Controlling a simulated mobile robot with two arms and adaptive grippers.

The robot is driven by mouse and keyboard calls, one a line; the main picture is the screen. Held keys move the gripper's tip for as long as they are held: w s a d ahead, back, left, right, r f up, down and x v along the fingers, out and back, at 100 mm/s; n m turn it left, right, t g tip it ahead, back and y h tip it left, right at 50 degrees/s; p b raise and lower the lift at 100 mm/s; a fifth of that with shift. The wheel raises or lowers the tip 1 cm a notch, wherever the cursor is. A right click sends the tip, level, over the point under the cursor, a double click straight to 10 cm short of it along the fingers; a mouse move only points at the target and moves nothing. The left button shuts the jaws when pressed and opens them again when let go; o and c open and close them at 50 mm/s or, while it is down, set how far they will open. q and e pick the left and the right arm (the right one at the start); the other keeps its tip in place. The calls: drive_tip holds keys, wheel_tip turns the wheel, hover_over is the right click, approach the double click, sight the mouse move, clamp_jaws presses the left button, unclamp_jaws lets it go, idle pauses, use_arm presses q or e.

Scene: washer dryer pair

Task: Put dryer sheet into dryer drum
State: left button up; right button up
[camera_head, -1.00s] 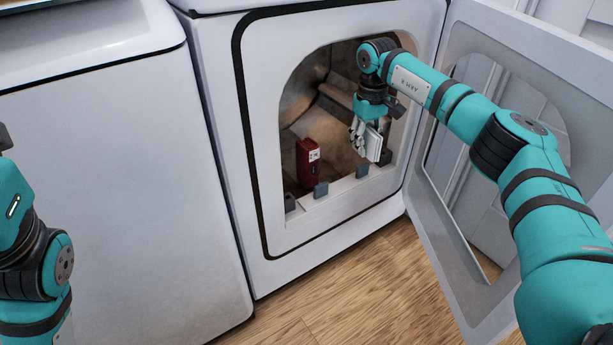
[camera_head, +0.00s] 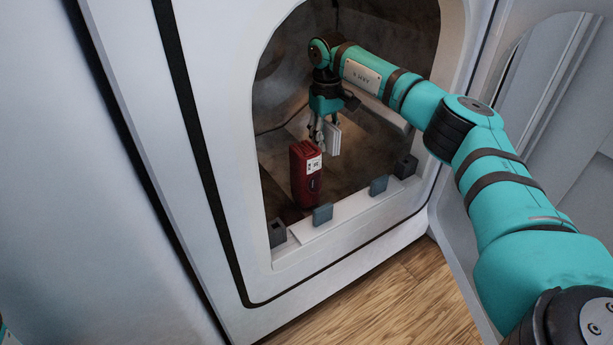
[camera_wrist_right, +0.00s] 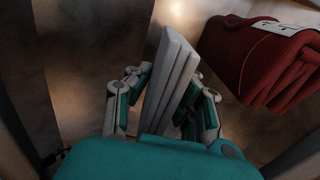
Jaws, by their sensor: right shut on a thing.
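My right gripper (camera_head: 321,140) is inside the opening of the dryer drum (camera_head: 272,112), fingers pointing down. It is shut on a white, thin, layered piece, the dryer sheet (camera_head: 333,139). In the right wrist view the dryer sheet (camera_wrist_right: 172,72) stands upright between the two fingers of the gripper (camera_wrist_right: 166,95). The dryer door (camera_head: 540,100) stands open on the right. A dark red item (camera_head: 304,180) with a white label stands in the opening; in the wrist view it looks like folded cloth (camera_wrist_right: 262,55). My left gripper is out of view.
The opening's lower lip (camera_head: 345,215) carries several small grey blocks (camera_head: 322,214). The white dryer front (camera_head: 215,150) frames the opening, and my right arm passes close to its right edge. Wood floor (camera_head: 400,295) is clear below.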

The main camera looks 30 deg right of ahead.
drive_tip(key=b, duration=0.4)
hover_over(323, 176)
wheel_tip(323, 176, down, 6)
drive_tip(key=shift+f, duration=0.1)
wheel_tip(323, 176, down, 4)
drive_tip(key=b, duration=0.3)
drive_tip(key=shift+r, duration=0.25)
drive_tip(key=shift+f, duration=0.1)
drive_tip(key=o, duration=0.8)
drive_tip(key=shift+c, duration=0.2)
